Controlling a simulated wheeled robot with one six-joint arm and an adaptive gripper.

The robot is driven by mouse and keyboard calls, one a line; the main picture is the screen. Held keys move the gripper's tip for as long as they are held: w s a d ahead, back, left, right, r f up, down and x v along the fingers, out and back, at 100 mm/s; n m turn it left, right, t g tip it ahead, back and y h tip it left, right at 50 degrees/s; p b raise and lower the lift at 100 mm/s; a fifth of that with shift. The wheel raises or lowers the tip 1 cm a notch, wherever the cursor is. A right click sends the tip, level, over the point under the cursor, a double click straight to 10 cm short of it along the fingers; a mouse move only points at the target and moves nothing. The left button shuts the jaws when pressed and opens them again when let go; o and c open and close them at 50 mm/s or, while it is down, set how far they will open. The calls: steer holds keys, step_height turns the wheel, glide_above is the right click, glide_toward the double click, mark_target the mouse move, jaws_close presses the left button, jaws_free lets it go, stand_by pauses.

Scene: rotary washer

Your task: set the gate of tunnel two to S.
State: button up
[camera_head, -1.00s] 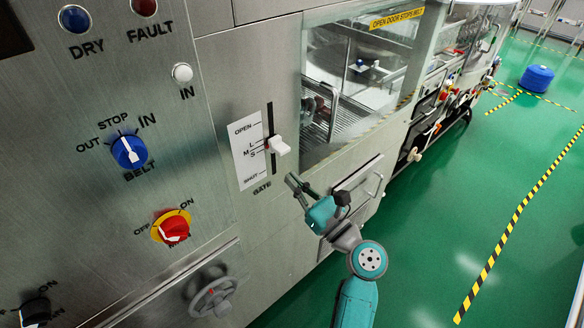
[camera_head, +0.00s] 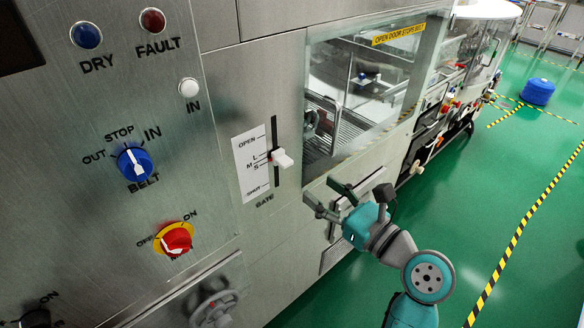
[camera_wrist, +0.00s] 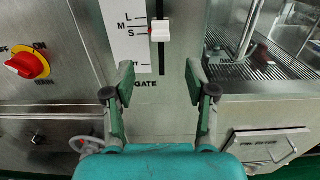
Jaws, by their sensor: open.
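The gate control (camera_head: 267,158) is a vertical slot beside a white scale plate (camera_head: 249,170) marked OPEN, L, M, S and SHUT. Its white slider knob (camera_head: 282,158) has a red pointer close to the L, M and S marks; the exact mark is hard to tell. In the wrist view the knob (camera_wrist: 160,31) is at top centre, with the pointer near M and S. My gripper (camera_head: 322,192) is open and empty, below and right of the knob and apart from it. In the wrist view its fingers (camera_wrist: 160,78) are spread below the knob.
A blue BELT knob (camera_head: 134,164), a red and yellow switch (camera_head: 176,239) and a handwheel (camera_head: 214,309) are to the left. A glazed door (camera_head: 362,80) is right of the gate. A drawer handle (camera_wrist: 268,145) sticks out low right.

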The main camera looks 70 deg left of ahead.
mark_target(289, 164)
steer(key=x, duration=1.1)
steer(key=shift+w, duration=0.15)
jaws_close()
